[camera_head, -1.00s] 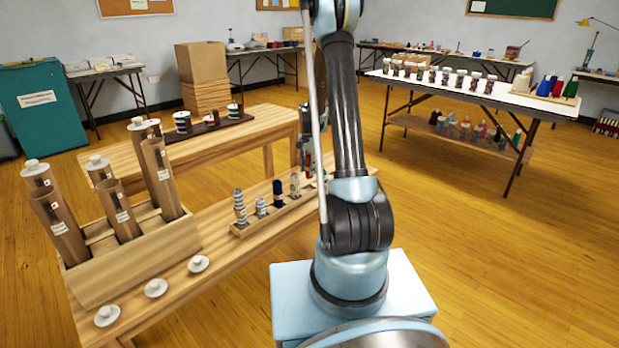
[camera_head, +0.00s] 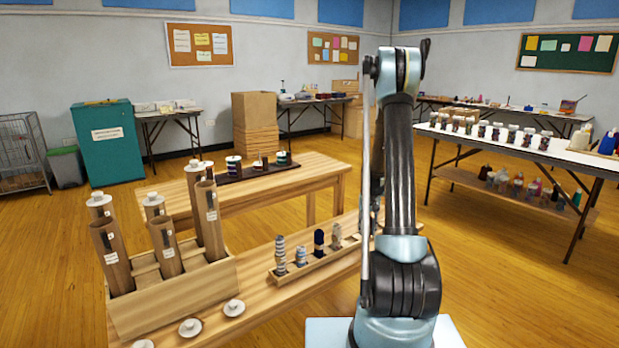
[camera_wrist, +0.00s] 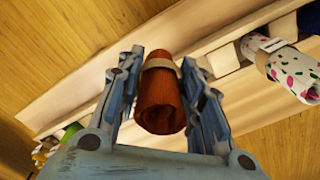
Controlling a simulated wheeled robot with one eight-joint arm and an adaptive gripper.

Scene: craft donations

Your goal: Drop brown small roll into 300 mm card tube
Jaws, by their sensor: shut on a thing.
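A reddish-brown small roll (camera_wrist: 160,108) with a tan band sits between the fingers of my gripper (camera_wrist: 160,65) in the wrist view. The gripper is shut on it, above the long wooden rack. In the head view my arm hides the gripper and this roll. Several brown card tubes stand in a wooden holder (camera_head: 175,300) at the left. The front ones, a left tube (camera_head: 112,262), a shorter middle tube (camera_head: 166,250) and a right tube (camera_head: 210,225), have open tops. Those behind have white caps. Their labels are too small to read, so I cannot tell which is 300 mm.
Loose white caps (camera_head: 233,307) lie at the table's front. A wooden rack (camera_head: 300,270) holds several patterned rolls right of the tubes; a spotted roll (camera_wrist: 292,72) shows in the wrist view. A second table (camera_head: 290,185) with a dark tray (camera_head: 270,172) stands behind.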

